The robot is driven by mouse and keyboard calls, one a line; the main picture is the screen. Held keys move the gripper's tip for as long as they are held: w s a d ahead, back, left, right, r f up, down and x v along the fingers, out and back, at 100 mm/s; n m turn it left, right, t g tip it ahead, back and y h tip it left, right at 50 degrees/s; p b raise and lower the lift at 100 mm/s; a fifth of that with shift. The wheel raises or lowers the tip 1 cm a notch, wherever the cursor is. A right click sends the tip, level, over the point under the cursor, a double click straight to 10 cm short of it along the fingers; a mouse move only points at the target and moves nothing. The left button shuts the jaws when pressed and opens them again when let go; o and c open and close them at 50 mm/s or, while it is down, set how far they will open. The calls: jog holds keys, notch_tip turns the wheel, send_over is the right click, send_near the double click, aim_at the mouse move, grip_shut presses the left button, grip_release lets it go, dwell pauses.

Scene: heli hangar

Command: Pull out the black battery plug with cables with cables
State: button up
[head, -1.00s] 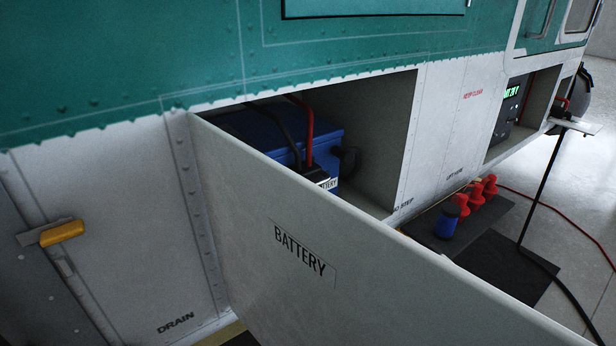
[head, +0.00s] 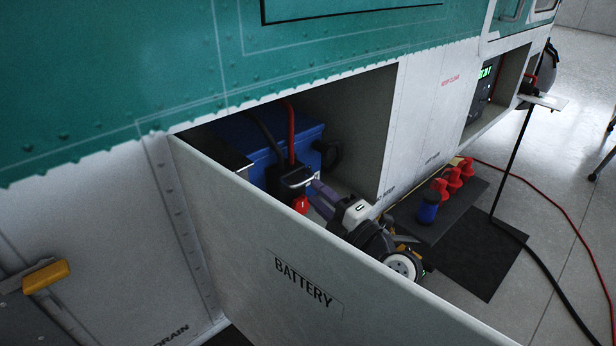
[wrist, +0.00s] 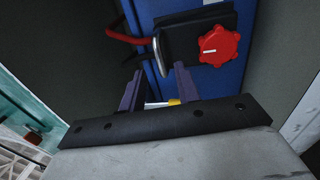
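The black battery plug (head: 283,186) sits against the front of the blue battery (head: 309,134) in the open bay. A black cable (head: 264,132) and a red cable (head: 291,135) rise from it. A red knob (head: 301,204) is on its front; the wrist view shows the knob (wrist: 220,46), the black plug body (wrist: 188,40) and a pale metal handle (wrist: 160,56). My gripper (head: 312,188) is in front of the plug. In the wrist view its two dark fingers (wrist: 157,78) are apart, with the handle around the gap between their tips. Contact cannot be told.
The open BATTERY door panel (head: 250,235) stands in front of the bay, close below my arm. The bay's side wall (head: 365,125) is to the right. Red and blue plugs (head: 427,208) stand on a dark mat to the right. A red cable crosses the floor.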

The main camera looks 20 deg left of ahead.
aim_at(295, 193)
jog(key=shift+p+x, duration=0.6)
jog(key=shift+x, duration=1.35)
grip_shut()
jog(key=shift+f, duration=0.1)
